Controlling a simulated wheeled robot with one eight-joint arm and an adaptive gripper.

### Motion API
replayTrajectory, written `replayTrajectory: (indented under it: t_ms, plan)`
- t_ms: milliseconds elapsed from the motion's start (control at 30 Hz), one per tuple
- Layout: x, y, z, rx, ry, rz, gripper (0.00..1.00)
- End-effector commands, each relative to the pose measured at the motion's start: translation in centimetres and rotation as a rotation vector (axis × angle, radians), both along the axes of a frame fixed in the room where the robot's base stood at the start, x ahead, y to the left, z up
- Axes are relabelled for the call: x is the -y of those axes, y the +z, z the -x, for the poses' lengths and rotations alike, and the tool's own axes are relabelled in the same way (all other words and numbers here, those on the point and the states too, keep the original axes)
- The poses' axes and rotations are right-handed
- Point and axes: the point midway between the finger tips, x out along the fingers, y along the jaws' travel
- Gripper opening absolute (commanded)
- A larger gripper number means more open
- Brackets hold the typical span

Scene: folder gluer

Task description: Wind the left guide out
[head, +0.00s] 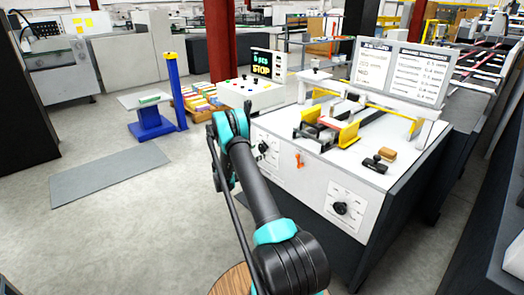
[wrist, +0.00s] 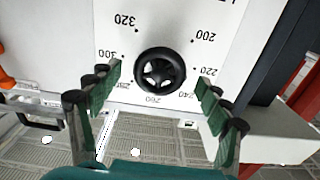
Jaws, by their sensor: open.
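A black spoked handwheel (wrist: 160,72) is on a white panel with a ring of numbers in the wrist view. The panel looks upside down there. It appears to be the left handwheel (head: 263,147) in the head view, left of the orange lever. My gripper (wrist: 158,80) is open, with green-padded fingers on either side of the wheel and a visible gap each side. I cannot tell how deep the fingertips reach. In the head view my arm hides the gripper. Guides with yellow plates (head: 347,134) stand on the machine's top; their exact setting cannot be read.
An orange lever (head: 299,159) and a second handwheel (head: 341,208) are further right on the front panel. A console with a STOP screen (head: 268,64) stands behind the left end. A blue stand (head: 152,122) is left. Open floor (head: 120,230) lies left of my arm.

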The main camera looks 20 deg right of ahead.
Motion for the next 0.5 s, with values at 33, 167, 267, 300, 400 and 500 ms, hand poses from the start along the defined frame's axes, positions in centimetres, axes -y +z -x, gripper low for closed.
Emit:
replayTrajectory:
  t_ms: [33,167,267,300,400,500]
  plan:
    - [0.8,0.0,-0.2,0.000,-0.002,0.000,0.78]
    - [2.0,0.0,-0.7,0.000,-0.001,0.000,0.78]
    - [2.6,0.0,-0.9,0.000,0.000,0.000,0.78]
    - [2.7,0.0,-1.0,0.000,0.000,0.000,0.78]
    - [2.8,0.0,-1.0,0.000,0.000,0.000,0.78]
    - [2.8,0.0,-1.0,0.000,0.000,0.000,0.78]
